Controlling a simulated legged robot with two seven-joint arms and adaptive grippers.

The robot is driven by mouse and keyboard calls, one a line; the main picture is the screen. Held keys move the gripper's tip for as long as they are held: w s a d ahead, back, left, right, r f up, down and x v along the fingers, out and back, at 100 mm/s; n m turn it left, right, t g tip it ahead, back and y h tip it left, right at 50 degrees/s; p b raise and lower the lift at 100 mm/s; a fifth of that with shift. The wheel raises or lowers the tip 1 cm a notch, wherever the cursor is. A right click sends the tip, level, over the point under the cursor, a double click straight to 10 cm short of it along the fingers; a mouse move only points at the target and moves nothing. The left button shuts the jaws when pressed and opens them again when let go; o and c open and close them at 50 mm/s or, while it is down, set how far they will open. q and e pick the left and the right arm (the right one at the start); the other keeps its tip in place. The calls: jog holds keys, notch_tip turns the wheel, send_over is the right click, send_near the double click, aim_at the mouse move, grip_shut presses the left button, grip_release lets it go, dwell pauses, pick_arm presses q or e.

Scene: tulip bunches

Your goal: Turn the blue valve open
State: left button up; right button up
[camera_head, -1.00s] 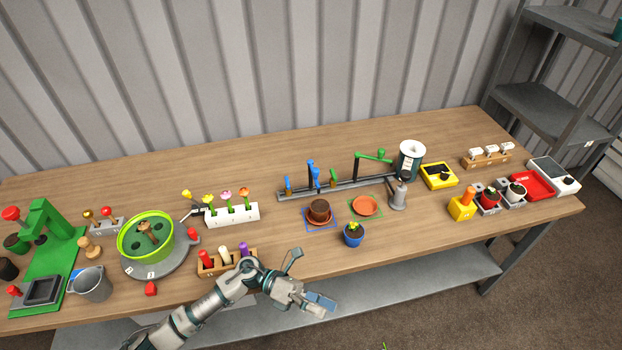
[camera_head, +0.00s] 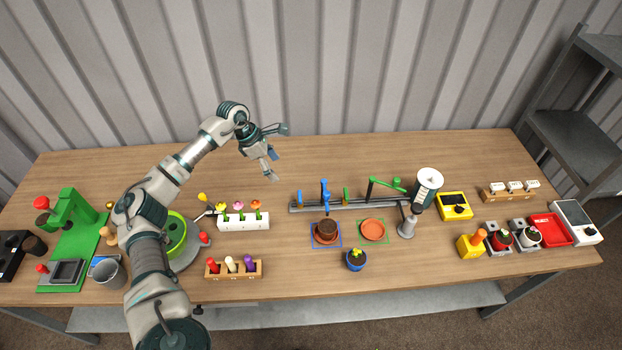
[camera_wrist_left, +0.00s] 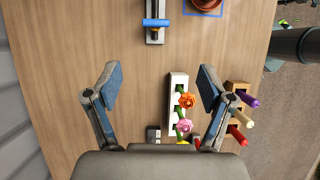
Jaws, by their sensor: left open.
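A blue valve (camera_head: 325,197) with a dark post stands on the grey rail (camera_head: 357,206) at the table's back middle. A smaller blue piece (camera_head: 299,197) stands at the rail's left end. In the left wrist view, a blue bar (camera_wrist_left: 156,22) lies across the rail's near end; which blue part it is, I cannot tell. My left gripper (camera_head: 273,163) is open and empty, above the table, up and left of the blue parts in the head view. My right gripper is out of view.
A green lever (camera_head: 385,184) and a white-and-dark canister (camera_head: 427,186) stand to the right along the rail. A white flower holder (camera_head: 243,222) is below the gripper. Brown (camera_head: 326,231) and orange (camera_head: 373,230) pots are in front of the rail. The back-left tabletop is bare.

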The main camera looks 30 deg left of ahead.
pick_arm(q)
jog(key=w+a, duration=0.1)
jog(key=a, duration=0.1)
send_near(300, 196)
jog(key=x, duration=0.2)
jog(key=a+x, duration=0.1)
jog(key=x, duration=0.5)
jog(key=shift+a+f, duration=0.15)
jog(key=shift+f, duration=0.15)
jog(key=shift+w+d+f, duration=0.15)
jog(key=shift+d, duration=0.25)
jog(key=shift+d+y, duration=0.3)
jog(key=shift+d, duration=0.15)
jog(key=c, duration=0.7)
jog(key=shift+a, duration=0.1)
jog(key=c, duration=0.4)
jog(key=shift+a, duration=0.35)
jog(key=shift+c, duration=0.3)
